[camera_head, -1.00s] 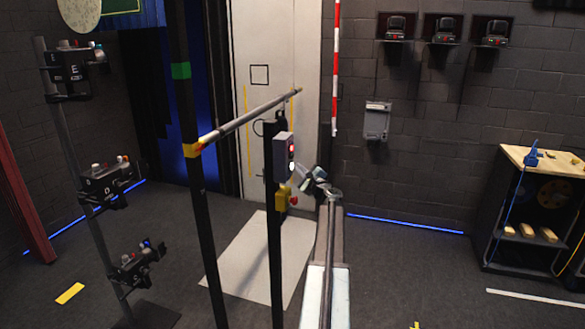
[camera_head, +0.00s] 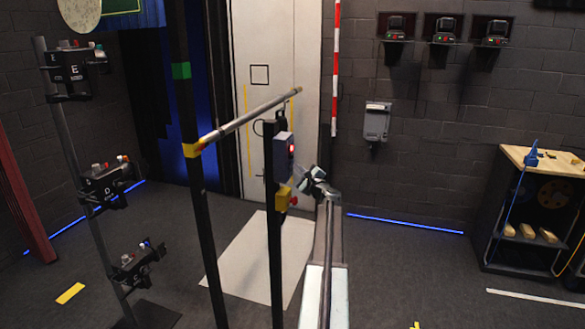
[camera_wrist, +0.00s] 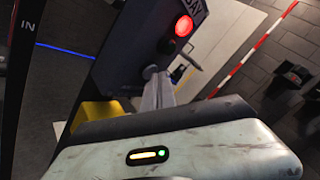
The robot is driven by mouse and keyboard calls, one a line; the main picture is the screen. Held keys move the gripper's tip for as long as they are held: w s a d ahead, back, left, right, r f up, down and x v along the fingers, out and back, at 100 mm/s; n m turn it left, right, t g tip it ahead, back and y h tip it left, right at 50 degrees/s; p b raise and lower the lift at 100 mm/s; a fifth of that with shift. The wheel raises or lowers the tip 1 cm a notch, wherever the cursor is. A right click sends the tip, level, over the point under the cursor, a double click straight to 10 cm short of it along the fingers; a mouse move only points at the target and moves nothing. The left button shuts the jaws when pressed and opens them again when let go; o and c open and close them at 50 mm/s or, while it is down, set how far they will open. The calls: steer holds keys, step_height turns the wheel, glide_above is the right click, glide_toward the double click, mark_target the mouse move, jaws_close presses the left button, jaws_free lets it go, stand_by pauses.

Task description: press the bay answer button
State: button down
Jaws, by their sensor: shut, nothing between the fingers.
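A grey signal box (camera_head: 284,157) hangs on a dark post in the head view, with a lit red lamp (camera_head: 291,149) on its face. It also fills the upper middle of the wrist view (camera_wrist: 135,45), where the red lamp (camera_wrist: 184,26) glows beside partly cut-off lettering that looks like "BAY". My gripper (camera_head: 303,184) is shut and empty, just right of the box's lower part. In the wrist view its narrow fingers (camera_wrist: 152,78) point at the box face below the lamp. I cannot tell whether they touch it.
A yellow box with a red knob (camera_head: 283,198) sits just below the signal box. A stand with several button boxes (camera_head: 103,185) is at left. Three wall units (camera_head: 443,30) hang at back right. A workbench (camera_head: 540,165) stands right.

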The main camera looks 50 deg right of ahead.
steer(key=shift+s, duration=0.1)
steer(key=shift+s+d, duration=0.2)
steer(key=shift+s, duration=0.45)
steer(key=shift+s+d, duration=0.25)
steer(key=shift+s, duration=0.55)
steer(key=shift+s+d, duration=0.25)
steer(key=shift+s, duration=0.5)
steer(key=shift+s+d, duration=0.25)
steer(key=shift+s, duration=0.55)
